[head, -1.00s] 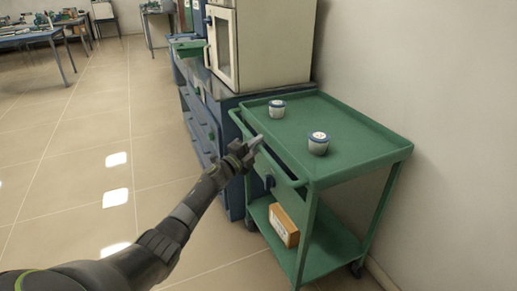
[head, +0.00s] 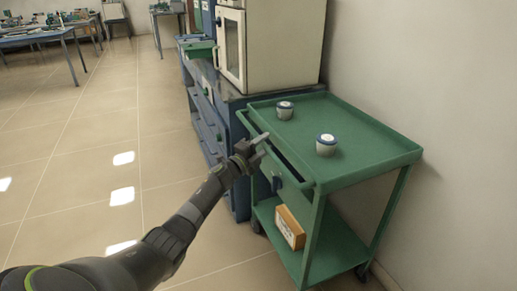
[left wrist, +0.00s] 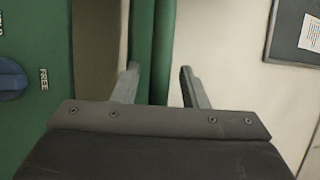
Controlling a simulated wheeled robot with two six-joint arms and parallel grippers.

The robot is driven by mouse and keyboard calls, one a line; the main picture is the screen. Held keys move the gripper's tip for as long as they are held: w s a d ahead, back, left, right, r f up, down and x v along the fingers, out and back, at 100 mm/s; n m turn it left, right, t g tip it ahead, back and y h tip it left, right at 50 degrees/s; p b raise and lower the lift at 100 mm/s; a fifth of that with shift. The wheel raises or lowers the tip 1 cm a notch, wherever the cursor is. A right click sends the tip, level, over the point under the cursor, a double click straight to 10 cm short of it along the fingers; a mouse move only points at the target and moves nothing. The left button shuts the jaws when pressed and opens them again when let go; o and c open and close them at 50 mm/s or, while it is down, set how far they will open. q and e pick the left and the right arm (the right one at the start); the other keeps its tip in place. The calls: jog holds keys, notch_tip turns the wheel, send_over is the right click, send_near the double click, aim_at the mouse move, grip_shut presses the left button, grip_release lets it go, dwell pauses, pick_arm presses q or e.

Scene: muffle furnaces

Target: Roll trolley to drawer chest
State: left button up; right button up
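The green trolley (head: 375,163) stands by the wall at the right, with its push bar (head: 283,156) on the side facing me. My left gripper (head: 261,146) is at the push bar, with its fingers apart. In the left wrist view the fingers (left wrist: 160,85) stand on either side of a green bar (left wrist: 164,50); I cannot tell whether they touch it. A blue knob (left wrist: 10,82) marked "FREE" shows on a green panel there. A blue drawer chest (head: 208,125) stands just beyond the trolley. My right gripper is out of view.
A cream furnace (head: 285,45) stands on the bench. The tiled floor (head: 90,165) at left is clear.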

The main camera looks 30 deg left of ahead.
pick_arm(q)
jog(key=v, duration=1.7)
jog(key=shift+s, duration=0.2)
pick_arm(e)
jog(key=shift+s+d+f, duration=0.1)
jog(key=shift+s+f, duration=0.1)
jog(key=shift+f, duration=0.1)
pick_arm(q)
jog(key=shift+a, duration=0.1)
